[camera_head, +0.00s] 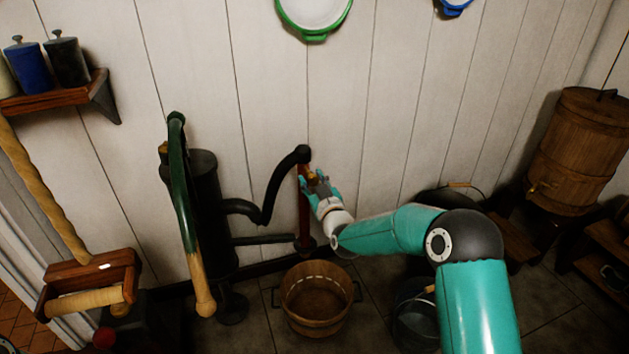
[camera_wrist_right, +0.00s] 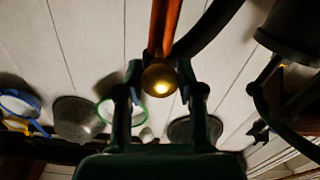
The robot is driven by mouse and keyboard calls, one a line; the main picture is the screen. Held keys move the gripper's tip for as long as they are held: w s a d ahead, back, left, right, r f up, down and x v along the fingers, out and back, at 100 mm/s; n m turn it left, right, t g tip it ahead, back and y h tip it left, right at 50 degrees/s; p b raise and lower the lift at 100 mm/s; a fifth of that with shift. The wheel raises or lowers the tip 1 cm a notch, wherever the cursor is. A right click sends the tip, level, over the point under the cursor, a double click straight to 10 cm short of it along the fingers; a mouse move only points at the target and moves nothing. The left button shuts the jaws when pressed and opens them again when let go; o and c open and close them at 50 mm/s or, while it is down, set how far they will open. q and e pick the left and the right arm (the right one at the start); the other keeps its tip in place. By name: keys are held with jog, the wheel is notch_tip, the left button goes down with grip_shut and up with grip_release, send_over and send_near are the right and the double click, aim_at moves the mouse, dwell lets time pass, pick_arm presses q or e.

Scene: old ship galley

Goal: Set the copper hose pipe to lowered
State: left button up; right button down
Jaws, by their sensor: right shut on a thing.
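The copper hose pipe (camera_head: 304,212) is a reddish tube below the black curved spout (camera_head: 272,187) of the hand pump. In the head view it runs steeply downward from near the spout's elbow. My right gripper (camera_head: 311,177) is at its upper part, shut on its brass knob. In the right wrist view the round brass knob (camera_wrist_right: 160,79) sits between the two fingers of my right gripper (camera_wrist_right: 161,90), and the copper tube (camera_wrist_right: 162,30) runs away behind it. The fingers partly hide the knob in the head view. My left gripper is not in view.
The dark pump body (camera_head: 207,210) with its green handle (camera_head: 180,190) stands left of the pipe. A wooden tub (camera_head: 315,322) is on the floor below. A metal bucket (camera_head: 415,325) stands right of it, and a wooden barrel (camera_head: 578,150) at the far right.

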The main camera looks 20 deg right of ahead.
notch_tip(320, 180, down, 35)
jog(key=b, duration=2.3)
jog(key=shift+r+b, duration=0.2)
jog(key=shift+b, duration=0.15)
jog(key=c, duration=0.7)
grip_release()
jog(key=shift+f, duration=0.15)
jog(key=shift+c, duration=0.2)
jog(key=shift+o, duration=0.2)
jog(key=s, duration=1.2)
jog(key=shift+d, duration=0.15)
